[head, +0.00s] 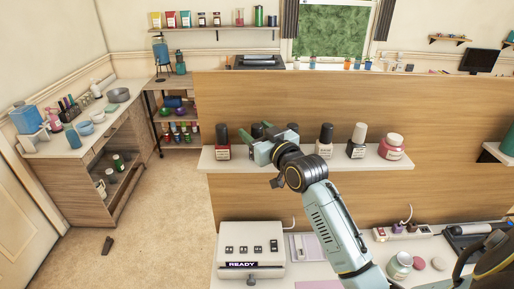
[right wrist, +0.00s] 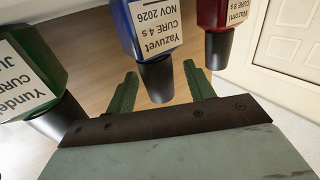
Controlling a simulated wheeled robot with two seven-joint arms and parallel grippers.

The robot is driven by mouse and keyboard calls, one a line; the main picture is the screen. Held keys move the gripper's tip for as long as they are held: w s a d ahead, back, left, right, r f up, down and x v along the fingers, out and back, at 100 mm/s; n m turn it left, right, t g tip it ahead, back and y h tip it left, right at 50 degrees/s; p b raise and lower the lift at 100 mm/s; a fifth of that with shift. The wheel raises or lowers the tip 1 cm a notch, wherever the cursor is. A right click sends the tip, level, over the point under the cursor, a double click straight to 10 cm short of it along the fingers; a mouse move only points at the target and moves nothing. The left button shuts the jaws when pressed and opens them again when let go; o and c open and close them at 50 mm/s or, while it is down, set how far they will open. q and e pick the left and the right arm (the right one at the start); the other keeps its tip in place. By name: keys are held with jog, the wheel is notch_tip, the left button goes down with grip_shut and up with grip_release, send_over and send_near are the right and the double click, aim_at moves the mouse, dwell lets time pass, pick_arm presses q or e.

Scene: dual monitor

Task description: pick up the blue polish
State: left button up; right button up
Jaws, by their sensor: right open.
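The blue polish (right wrist: 152,25) is a bottle with a white label and black cap, appearing upside down in the right wrist view. My right gripper (right wrist: 161,88) is open, its two green fingers on either side of the blue polish's black cap. They do not visibly touch it. In the head view my right gripper (head: 260,148) is at the wall shelf and mostly hides the bottle behind it; a dark cap (head: 257,130) shows just above. My left gripper is not in view.
A red polish (head: 222,143) and a green polish (right wrist: 30,70) stand close on either side. The shelf (head: 380,163) also holds a pale polish (head: 324,143), a black polish (head: 356,144) and a pink jar (head: 391,147). A white READY machine (head: 250,250) stands below.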

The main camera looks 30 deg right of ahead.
grip_shut()
dwell(0.3)
